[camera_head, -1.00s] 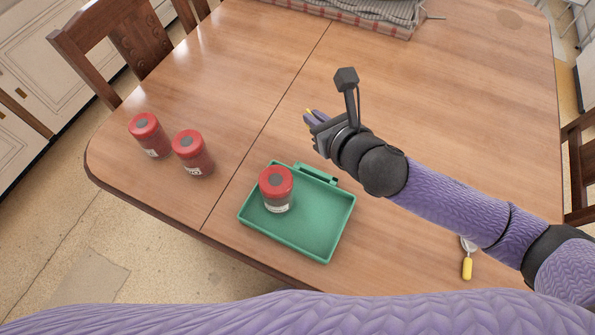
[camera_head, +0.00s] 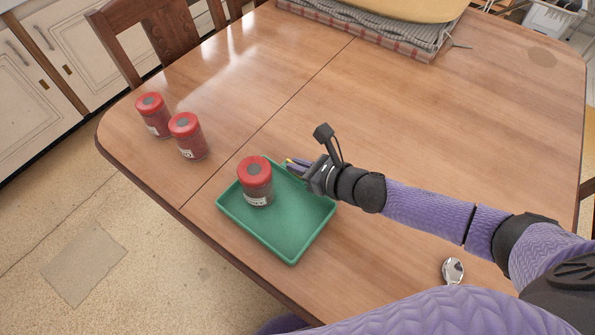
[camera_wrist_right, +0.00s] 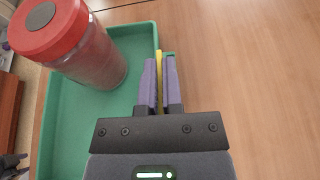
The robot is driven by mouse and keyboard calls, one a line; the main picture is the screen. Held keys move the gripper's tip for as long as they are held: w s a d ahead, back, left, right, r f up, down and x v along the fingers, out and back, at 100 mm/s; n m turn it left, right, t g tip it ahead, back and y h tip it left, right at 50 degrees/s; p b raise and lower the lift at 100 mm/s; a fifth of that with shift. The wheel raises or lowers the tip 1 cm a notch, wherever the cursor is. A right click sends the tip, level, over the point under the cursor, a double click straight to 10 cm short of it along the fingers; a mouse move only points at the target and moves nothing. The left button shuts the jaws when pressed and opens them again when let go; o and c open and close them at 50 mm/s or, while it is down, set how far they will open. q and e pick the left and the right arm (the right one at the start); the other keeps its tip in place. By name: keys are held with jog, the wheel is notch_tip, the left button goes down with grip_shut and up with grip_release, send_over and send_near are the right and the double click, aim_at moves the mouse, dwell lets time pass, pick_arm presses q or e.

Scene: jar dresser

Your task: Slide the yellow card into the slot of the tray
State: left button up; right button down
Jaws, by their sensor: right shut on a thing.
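The green tray (camera_head: 291,253) lies on the table with a red-lidded jar (camera_head: 256,183) standing in its far left part. My right gripper (camera_head: 290,164) is at the tray's far edge, beside the jar. In the right wrist view my right gripper (camera_wrist_right: 162,80) is shut on the yellow card (camera_wrist_right: 158,62), which shows as a thin strip between the fingers. The card is at the tray's edge where the slot was visible earlier; the fingers hide the slot, so I cannot tell whether the card is in it. My left gripper is not in the head view; a dark gripper part shows at the wrist view's lower left.
Two more red-lidded jars (camera_head: 153,115) (camera_head: 187,136) stand on the table to the left. A metal spoon-like utensil (camera_head: 453,270) lies near the front edge. A folded checked cloth (camera_head: 370,28) lies at the back. The table's middle right is clear.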

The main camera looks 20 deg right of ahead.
jog(key=shift+f, duration=0.45)
jog(key=c, duration=0.8)
grip_release()
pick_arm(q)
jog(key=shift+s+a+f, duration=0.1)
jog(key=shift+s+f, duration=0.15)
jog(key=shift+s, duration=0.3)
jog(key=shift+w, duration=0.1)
pick_arm(e)
jog(key=shift+r, duration=0.2)
jog(key=shift+s+d+r+p, duration=0.15)
jog(key=shift+s+p, duration=0.1)
jog(key=shift+p, duration=0.15)
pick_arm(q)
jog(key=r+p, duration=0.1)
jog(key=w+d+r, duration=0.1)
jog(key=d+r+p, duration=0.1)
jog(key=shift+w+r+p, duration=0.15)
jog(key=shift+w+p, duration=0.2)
pick_arm(e)
jog(key=v, duration=1.1)
jog(key=shift+s+d, duration=0.1)
jog(key=shift+s, duration=0.05)
